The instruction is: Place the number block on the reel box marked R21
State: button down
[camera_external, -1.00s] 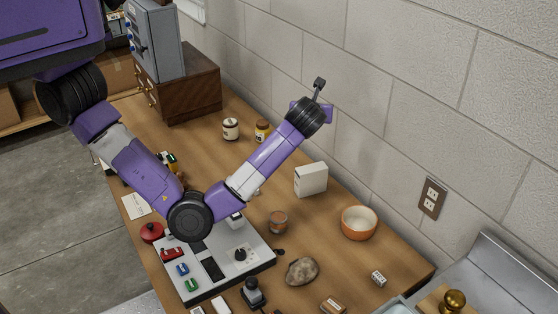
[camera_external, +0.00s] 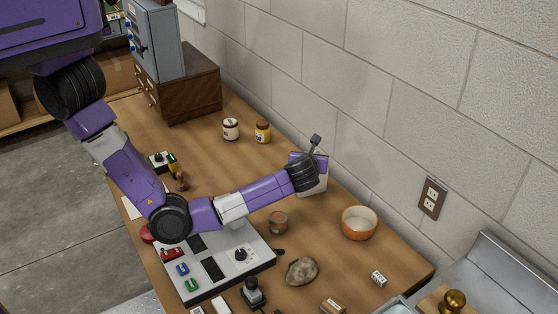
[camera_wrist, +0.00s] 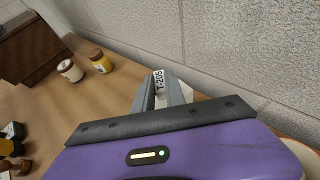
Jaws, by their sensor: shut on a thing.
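My gripper (camera_wrist: 160,90) is shut on a small white number block (camera_wrist: 158,77), whose face reads T-205 in the wrist view. The block sits between the two grey fingers. In the external view my wrist hides the fingers and the block. A white upright box (camera_external: 318,184), perhaps the reel box, stands near the wall behind my wrist and is partly covered by it. Part of a pale surface shows right of the fingers in the wrist view (camera_wrist: 197,96). No R21 mark is readable, and I cannot tell whether the block touches the box.
An orange bowl (camera_external: 359,223), a brown cup (camera_external: 278,222) and a stone (camera_external: 302,271) are on the right half of the table. A grey control panel (camera_external: 222,262) lies below my arm. Two jars (camera_external: 231,129) (camera_external: 263,131) stand further back. The wall (camera_external: 390,90) is close.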

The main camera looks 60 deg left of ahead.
jog(key=shift+f, duration=1.65)
jog(key=shift+f, duration=0.1)
jog(key=c, duration=1.4)
grip_release()
